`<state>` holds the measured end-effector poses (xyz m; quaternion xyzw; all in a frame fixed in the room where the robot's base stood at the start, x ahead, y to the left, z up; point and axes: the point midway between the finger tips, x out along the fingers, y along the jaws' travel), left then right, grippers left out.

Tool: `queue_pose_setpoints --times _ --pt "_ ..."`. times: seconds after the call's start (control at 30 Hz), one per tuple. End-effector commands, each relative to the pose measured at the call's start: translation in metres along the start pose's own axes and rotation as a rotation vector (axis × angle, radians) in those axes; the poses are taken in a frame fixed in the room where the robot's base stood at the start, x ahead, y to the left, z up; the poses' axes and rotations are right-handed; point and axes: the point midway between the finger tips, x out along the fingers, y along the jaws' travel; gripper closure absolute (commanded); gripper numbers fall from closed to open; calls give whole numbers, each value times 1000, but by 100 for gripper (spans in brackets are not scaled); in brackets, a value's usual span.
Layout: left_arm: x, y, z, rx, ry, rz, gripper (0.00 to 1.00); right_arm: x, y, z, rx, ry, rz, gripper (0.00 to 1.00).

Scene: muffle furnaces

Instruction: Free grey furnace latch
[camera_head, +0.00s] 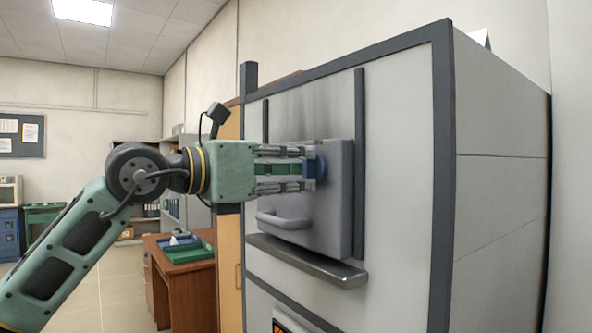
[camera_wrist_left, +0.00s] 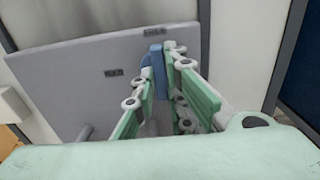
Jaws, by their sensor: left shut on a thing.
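The grey furnace (camera_head: 450,160) stands at the right in the head view, with a grey door (camera_head: 338,215) on its front. A blue latch (camera_head: 320,168) sits on the upper part of the door; it also shows in the left wrist view (camera_wrist_left: 155,62). My left gripper (camera_head: 312,169) reaches it from the left and is shut on the latch; its fingers (camera_wrist_left: 158,80) lie on either side of it in the wrist view. The fingers hide part of the latch. The door looks closed. My right gripper is not in view.
A door handle (camera_head: 283,219) sticks out low on the door, above a metal ledge (camera_head: 305,262). A dark upright rail (camera_head: 359,150) runs beside the door. A brown desk (camera_head: 185,292) with green and blue items stands behind at the left. The floor at the left is clear.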

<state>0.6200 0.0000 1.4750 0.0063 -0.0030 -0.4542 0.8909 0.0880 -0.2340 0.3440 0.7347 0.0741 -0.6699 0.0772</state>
Motion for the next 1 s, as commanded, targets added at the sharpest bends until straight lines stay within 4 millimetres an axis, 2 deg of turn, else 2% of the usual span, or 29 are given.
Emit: queue_pose_setpoints --times 0.23,0.27,0.47,0.8,0.87,1.0 --pt "0 0 -1 4 3 1 100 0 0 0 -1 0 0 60" --pt "0 0 -1 4 3 1 86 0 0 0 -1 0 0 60" --pt "0 0 -1 2 1 1 70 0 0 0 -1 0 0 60" --pt "-3 0 0 2 0 1 70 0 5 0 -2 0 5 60" --pt "-8 0 0 2 -1 1 70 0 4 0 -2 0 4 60" --pt "-32 2 0 3 -1 4 70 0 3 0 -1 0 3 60"
